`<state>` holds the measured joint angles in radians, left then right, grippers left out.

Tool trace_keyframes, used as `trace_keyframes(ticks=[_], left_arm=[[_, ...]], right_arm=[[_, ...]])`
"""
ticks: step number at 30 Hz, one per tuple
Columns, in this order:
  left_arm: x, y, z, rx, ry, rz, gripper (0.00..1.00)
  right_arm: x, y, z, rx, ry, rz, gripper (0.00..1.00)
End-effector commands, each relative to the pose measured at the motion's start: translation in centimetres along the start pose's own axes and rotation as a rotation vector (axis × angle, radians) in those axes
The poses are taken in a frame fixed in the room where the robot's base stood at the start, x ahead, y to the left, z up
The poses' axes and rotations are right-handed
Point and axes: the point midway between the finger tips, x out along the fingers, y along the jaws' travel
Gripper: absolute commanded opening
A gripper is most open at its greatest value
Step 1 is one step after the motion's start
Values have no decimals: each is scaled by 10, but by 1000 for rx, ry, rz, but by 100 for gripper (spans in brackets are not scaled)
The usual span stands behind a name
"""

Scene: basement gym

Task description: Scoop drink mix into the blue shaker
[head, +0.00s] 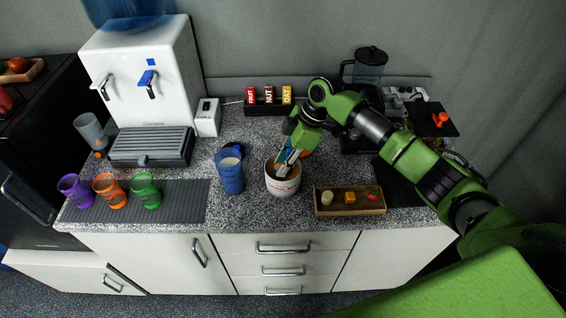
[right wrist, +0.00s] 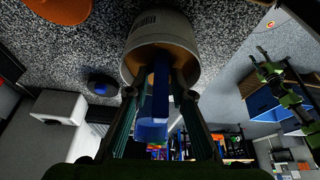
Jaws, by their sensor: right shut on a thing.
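The blue shaker (head: 231,178) stands upright on the counter, open at the top, with something pale showing in its mouth. A white tub (head: 283,184) with red print stands to its right; it also shows in the right wrist view (right wrist: 180,28). My right gripper (head: 287,162) is at the tub's mouth, fingers pointing down into it. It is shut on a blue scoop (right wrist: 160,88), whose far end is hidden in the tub. An orange disc, perhaps the tub's lid (right wrist: 62,8), lies beside the tub.
Purple (head: 75,190), orange (head: 110,190) and green (head: 145,190) cups stand on a grey mat at left. A wooden tray (head: 350,211) with small items lies right of the tub. A water dispenser (head: 145,80) and a rack of packets (head: 268,108) stand behind.

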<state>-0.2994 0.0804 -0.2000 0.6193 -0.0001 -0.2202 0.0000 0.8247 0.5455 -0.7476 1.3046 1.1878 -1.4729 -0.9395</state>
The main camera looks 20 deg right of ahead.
Motion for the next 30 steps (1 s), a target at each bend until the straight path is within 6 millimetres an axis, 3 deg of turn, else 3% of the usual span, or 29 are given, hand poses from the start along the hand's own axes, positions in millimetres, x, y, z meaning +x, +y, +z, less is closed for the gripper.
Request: trace_keyframes(ticks=[21,30], left_arm=[[-57,-1,-4,0,-1,0,40],[-58,-1,-5,0,0,0,40]], right_arm=[[-57,0,-24,0,1,0,14],[-58,0,-24,0,1,0,14]])
